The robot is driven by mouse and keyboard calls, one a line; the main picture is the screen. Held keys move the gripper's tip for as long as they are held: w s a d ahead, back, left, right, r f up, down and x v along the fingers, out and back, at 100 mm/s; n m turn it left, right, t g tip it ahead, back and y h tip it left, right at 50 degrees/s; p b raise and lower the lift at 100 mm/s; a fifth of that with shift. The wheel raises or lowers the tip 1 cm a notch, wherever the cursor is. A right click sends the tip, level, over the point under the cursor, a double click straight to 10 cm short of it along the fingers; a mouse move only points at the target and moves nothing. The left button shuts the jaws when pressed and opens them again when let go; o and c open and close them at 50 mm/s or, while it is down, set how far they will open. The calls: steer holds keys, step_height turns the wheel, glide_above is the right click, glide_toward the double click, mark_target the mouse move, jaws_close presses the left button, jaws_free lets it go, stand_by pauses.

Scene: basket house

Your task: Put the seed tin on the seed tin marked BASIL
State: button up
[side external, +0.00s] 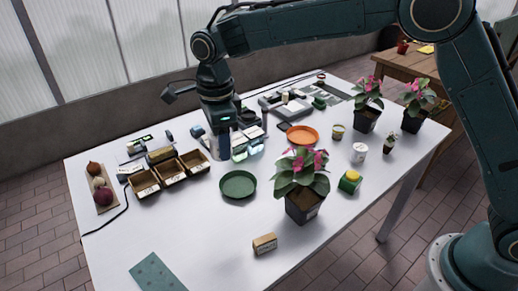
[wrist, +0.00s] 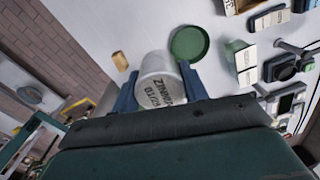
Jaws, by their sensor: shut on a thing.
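My gripper (side external: 223,153) is over the table, behind the dark green saucer in the side view. In the wrist view its two fingers (wrist: 157,85) are shut on a pale seed tin (wrist: 160,93) marked ZINNIA 03/25, one finger on each side. The held tin is mostly hidden by the gripper in the side view. A white tin-like container (side external: 358,153) stands upright right of the large flowering plant, with small marks I cannot read. I cannot read BASIL on anything in either view.
The dark green saucer (side external: 238,184) lies near my gripper, also seen in the wrist view (wrist: 188,43). Wooden boxes (side external: 170,171) stand left. A potted plant (side external: 303,205) rises tall between my gripper and the white container. An orange dish (side external: 302,135) lies behind it. The front table is mostly clear.

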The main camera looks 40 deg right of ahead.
steer(key=w+d+r+m, duration=0.2)
steer(key=w+d, duration=0.1)
steer(key=d, duration=1.1)
step_height(320, 180, up, 4)
steer(key=f+m, duration=0.1)
steer(key=m, duration=0.5)
glide_above(361, 147)
step_height(361, 147, down, 15)
steer(key=shift+a+f, duration=0.1)
steer(key=shift+f, duration=0.05)
steer(key=shift+f, duration=2.15)
steer(key=shift+f, duration=0.15)
steer(key=o, duration=1)
